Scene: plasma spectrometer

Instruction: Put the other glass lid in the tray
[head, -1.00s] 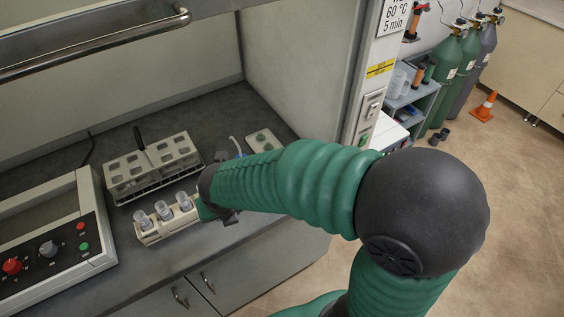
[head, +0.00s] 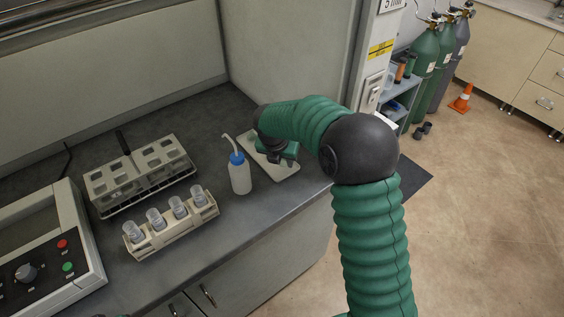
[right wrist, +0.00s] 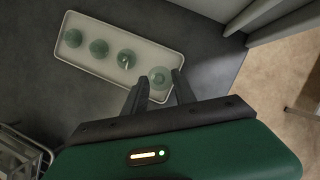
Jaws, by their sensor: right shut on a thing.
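The tray is pale, shallow and rectangular; it lies on the grey worktop, right of the wash bottle in the head view (head: 276,175). In the right wrist view the tray (right wrist: 130,40) holds several round, greenish glass lids in a row, such as the middle one (right wrist: 98,48). My right gripper (head: 286,158) is over the tray's near right part. In the right wrist view its fingers (right wrist: 159,84) are shut on another glass lid (right wrist: 160,76) at the tray's end. I cannot tell whether that lid touches the tray.
A wash bottle (head: 239,176) with a blue cap stands close left of the tray. A holder (head: 186,227) with several glass vessels and a white rack (head: 150,185) stand further left. A control box (head: 42,245) is at the far left. The hood's side wall (head: 290,50) rises behind the tray.

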